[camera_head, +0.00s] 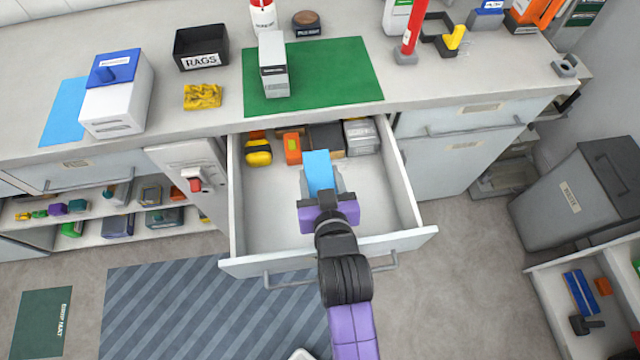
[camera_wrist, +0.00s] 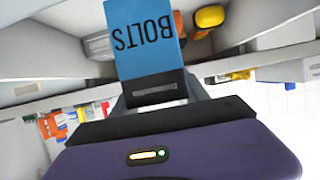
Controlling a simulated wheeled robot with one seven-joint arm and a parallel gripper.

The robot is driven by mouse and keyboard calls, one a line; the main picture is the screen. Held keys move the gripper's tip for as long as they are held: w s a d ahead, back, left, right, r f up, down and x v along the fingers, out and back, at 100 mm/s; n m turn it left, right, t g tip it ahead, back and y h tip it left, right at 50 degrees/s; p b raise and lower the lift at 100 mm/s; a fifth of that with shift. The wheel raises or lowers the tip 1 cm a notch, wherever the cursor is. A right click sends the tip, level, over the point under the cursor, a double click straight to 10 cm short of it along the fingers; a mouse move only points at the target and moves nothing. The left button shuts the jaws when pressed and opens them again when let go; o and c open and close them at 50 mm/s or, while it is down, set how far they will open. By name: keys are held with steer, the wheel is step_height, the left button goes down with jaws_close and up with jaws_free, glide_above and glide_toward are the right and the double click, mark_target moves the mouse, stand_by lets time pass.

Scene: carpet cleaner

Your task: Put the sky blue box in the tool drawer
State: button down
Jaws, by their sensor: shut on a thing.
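The sky blue box (camera_head: 318,170) is held in my gripper (camera_head: 322,188) over the open tool drawer (camera_head: 265,218). In the wrist view the box (camera_wrist: 145,40) reads "BOLTS", seen upside down, and sits between the fingers of my gripper (camera_wrist: 155,95). The drawer is pulled out below the counter. Yellow, orange, dark and grey items lie along its back, and its front and middle floor look bare. I cannot tell whether the box touches the drawer floor.
The counter above holds a green mat (camera_head: 345,75), a grey box (camera_head: 273,65), a black RAGS bin (camera_head: 201,47) and a white-and-blue box (camera_head: 115,95). A dark waste bin (camera_head: 575,205) stands at the right. The drawer's side walls and front panel (camera_head: 330,253) surround my gripper.

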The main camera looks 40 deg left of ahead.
steer(key=shift+f, duration=1.95)
steer(key=shift+f+b, duration=0.35)
steer(key=shift+f, duration=0.25)
steer(key=c, duration=0.6)
jaws_free()
